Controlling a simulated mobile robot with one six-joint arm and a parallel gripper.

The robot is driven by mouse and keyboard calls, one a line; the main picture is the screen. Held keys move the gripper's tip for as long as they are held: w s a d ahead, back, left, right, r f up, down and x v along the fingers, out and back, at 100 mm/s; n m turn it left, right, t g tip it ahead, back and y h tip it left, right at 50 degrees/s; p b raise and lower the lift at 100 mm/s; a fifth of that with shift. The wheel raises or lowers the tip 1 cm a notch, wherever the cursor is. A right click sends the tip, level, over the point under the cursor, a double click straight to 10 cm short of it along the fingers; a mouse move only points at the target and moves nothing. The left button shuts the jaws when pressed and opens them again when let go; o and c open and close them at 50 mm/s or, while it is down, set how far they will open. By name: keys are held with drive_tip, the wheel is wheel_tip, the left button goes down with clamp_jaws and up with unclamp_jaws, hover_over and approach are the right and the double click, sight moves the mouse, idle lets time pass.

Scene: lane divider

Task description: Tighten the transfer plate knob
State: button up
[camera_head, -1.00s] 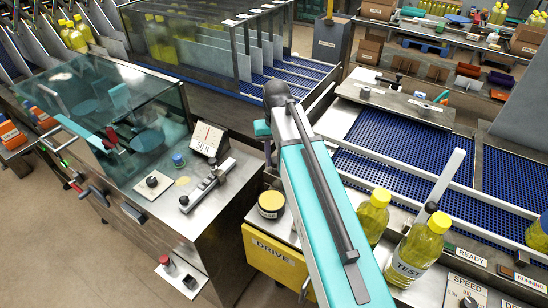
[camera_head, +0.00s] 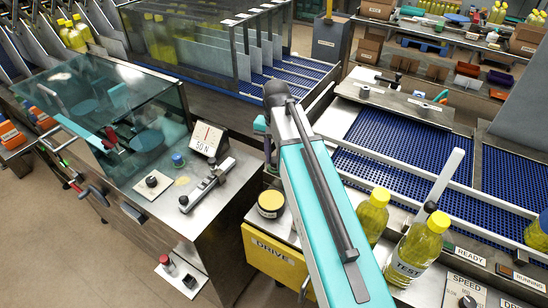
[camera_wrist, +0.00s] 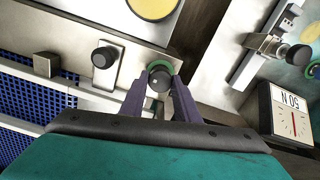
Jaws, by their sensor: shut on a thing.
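In the wrist view, a round black knob (camera_wrist: 159,79) with a green ring around its base sits at the metal edge. My gripper (camera_wrist: 160,86) has its two purple fingers on either side of this knob and is shut on it. The fingers hide parts of its sides. Another black knob (camera_wrist: 104,57) stands on a bright metal plate (camera_wrist: 128,52) just left of it, apart from my fingers. In the head view my arm hides the held knob and the fingertips.
A gauge marked 50 N (camera_head: 207,139) and a metal clamp (camera_head: 207,185) stand on the cabinet to the left. A yellow-lidded jar (camera_head: 271,204), yellow bottles (camera_head: 408,250) and a blue conveyor (camera_head: 400,180) lie near my arm. The DRIVE box (camera_head: 275,262) is below.

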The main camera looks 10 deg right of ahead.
drive_tip(key=shift+w+r, duration=0.1)
drive_tip(key=shift+r, duration=0.05)
drive_tip(key=o, duration=1.1)
drive_tip(key=shift+c, duration=0.2)
wheel_tip(320, 180, up, 8)
drive_tip(key=p, duration=0.5)
drive_tip(key=shift+r+p, duration=0.15)
drive_tip(key=shift+p, duration=0.25)
wheel_tip(320, 180, up, 6)
drive_tip(key=f, duration=0.1)
hover_over(276, 159)
drive_tip(key=shift+r, duration=0.25)
